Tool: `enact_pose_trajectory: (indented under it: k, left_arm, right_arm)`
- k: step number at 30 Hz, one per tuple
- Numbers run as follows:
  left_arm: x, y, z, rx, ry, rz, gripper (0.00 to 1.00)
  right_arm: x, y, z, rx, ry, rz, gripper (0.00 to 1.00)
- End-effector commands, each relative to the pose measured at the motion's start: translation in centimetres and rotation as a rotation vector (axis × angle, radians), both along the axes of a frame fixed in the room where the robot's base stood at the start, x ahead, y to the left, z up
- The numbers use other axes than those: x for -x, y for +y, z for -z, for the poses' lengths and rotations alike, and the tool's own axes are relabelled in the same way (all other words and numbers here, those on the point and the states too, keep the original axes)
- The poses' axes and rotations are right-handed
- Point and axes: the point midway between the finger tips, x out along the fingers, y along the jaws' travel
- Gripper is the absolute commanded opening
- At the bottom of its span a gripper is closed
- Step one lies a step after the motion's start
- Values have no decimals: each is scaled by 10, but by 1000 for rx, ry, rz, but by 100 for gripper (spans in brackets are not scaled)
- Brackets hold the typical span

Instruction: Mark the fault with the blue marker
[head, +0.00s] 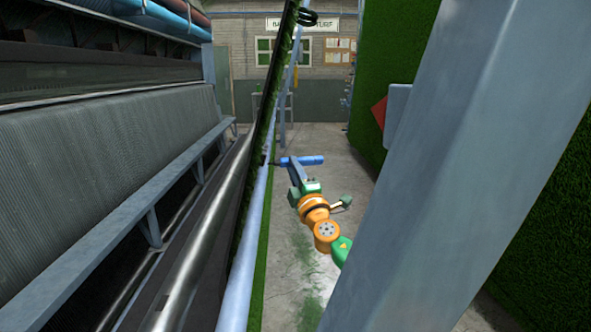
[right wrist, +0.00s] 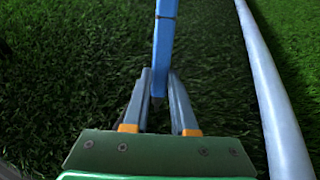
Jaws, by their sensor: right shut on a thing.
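My right gripper (head: 290,166) is shut on the blue marker (head: 308,160), held roughly level, its dark tip pointing left at the hanging green turf (head: 258,130). The tip is close to the turf; I cannot tell whether it touches. In the right wrist view the blue marker (right wrist: 164,45) stands between the two fingers of the right gripper (right wrist: 161,82), with dark green turf (right wrist: 70,75) behind it. I cannot make out a fault on the turf; the head view sees this sheet nearly edge-on. My left gripper is not in view.
A pale blue rail (head: 250,225) runs alongside the turf, and a pipe (right wrist: 270,85) shows right in the wrist view. A large machine (head: 100,170) fills the left. A grey-blue post (head: 450,150) blocks much of the right. Concrete floor (head: 325,150) is open between.

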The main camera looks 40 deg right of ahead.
Motion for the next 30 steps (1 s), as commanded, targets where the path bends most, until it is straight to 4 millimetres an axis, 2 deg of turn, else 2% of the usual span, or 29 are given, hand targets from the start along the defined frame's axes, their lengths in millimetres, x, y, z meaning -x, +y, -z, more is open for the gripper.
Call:
enact_pose_trajectory:
  k: [30]
  left_arm:
    - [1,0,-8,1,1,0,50]
  right_arm:
    - [-13,15,-6,1,0,0,0]
